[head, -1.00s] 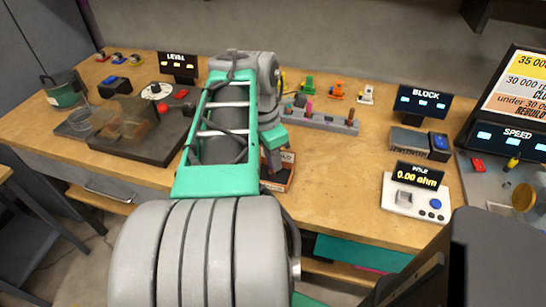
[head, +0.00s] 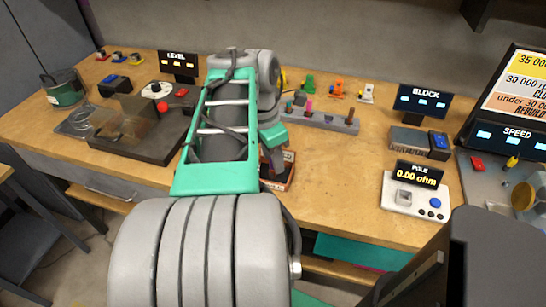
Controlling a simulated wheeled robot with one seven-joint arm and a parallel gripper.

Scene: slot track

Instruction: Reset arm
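My arm reaches from the bottom of the head view over the workbench (head: 345,205), with its grey wrist bent down beyond the teal link. My gripper (head: 275,158) is mostly hidden behind the arm. Only a small part shows below the teal wrist piece, over or in front of a small open brown box (head: 281,179). I cannot see the fingertips well enough to tell whether they are open or shut, or whether they hold anything.
A grey rack (head: 325,120) with several coloured pegs stands right of the wrist. The POLE meter (head: 416,196) reads 0.00 ohm. The BLOCK display (head: 422,102) and SPEED station (head: 505,135) are farther right. A dark fixture (head: 150,145) lies left. The bench's front centre-right is clear.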

